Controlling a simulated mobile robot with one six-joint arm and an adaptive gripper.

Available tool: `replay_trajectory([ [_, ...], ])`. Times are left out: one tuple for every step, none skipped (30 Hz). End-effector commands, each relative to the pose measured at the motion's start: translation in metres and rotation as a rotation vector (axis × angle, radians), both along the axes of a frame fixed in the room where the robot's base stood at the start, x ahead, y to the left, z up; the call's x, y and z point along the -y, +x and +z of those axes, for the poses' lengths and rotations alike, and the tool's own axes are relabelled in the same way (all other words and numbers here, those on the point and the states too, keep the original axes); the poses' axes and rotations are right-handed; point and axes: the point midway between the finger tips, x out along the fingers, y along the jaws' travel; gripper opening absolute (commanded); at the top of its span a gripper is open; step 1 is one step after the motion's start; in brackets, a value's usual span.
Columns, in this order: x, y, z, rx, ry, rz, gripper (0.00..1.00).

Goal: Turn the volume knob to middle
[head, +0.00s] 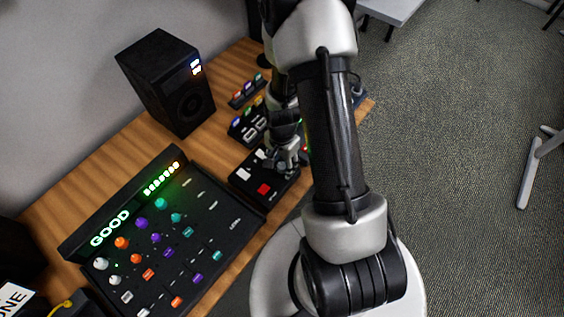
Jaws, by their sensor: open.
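A black mixing panel (210,223) lies on the wooden desk at the lower left, with a lit "GOOD" sign and colored round knobs and sliders. Its knobs include a white one (101,264), an orange one (121,242), a purple one (141,223) and a teal one (162,203). I cannot tell which knob is the volume knob. My gripper (287,166) is over a small black box with a red button (264,189) and a white button (244,174), right of the panel. It is open; its fingertips are small and partly dark, and whether they touch the box is unclear.
A black speaker (165,85) stands at the back of the desk (85,195) by the wall. Small black boxes with colored buttons (247,122) sit behind my gripper. My arm hides the desk's right part. Carpeted floor (450,130) is open at right.

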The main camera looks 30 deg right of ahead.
Motion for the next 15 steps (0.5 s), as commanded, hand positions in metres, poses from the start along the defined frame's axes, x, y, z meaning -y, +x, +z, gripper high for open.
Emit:
replay_trajectory([
  [0.000,0.000,0.000,0.000,0.000,0.000,0.47],
  [0.000,0.000,0.000,0.000,0.000,0.000,0.47],
  [0.000,0.000,0.000,0.000,0.000,0.000,0.47],
  [0.000,0.000,0.000,0.000,0.000,0.000,0.47],
  [0.000,0.000,0.000,0.000,0.000,0.000,0.47],
  [0.000,0.000,0.000,0.000,0.000,0.000,0.47],
  [0.000,0.000,0.001,0.000,0.000,0.000,0.47],
  [0.000,0.000,0.001,0.001,0.000,0.000,0.47],
  [0.000,0.001,0.004,0.002,0.000,0.000,0.47],
  [0.000,0.001,0.006,0.004,-0.001,0.000,0.47],
  [0.000,0.001,0.010,0.004,-0.002,0.000,0.47],
  [0.000,0.001,0.015,0.004,-0.001,0.000,0.47],
  [0.001,0.002,0.020,0.005,-0.001,0.000,0.47],
  [0.001,0.002,0.026,0.006,-0.002,0.000,0.47],
  [0.001,0.002,0.034,0.007,-0.002,0.000,0.47],
])
